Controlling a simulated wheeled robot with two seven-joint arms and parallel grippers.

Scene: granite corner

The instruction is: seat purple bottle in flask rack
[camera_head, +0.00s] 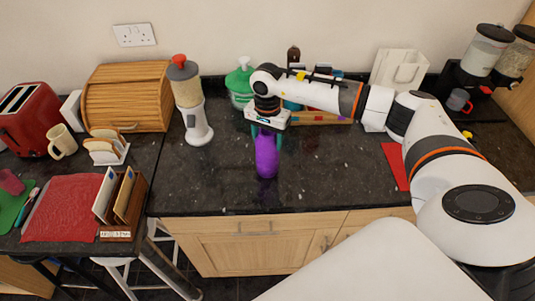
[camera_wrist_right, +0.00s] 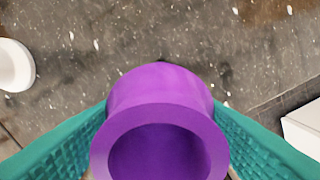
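The purple bottle (camera_head: 266,157) is upright at the middle of the dark granite counter. My right gripper (camera_head: 266,132) comes down over it from above, with a teal finger on each side. In the right wrist view the purple bottle (camera_wrist_right: 160,92) shows its round open mouth towards the camera, and both teal fingers press against its sides. I cannot tell whether its base touches the counter. I cannot make out a flask rack for certain; a wooden holder with coloured items (camera_head: 322,118) is partly hidden behind my right arm. My left gripper is out of view.
A white dispenser with a red top (camera_head: 195,120) stands left of the bottle, and a green-lidded jar (camera_head: 240,82) stands behind it. A red mat (camera_head: 395,165) lies to the right, partly under my arm. The counter front around the bottle is clear.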

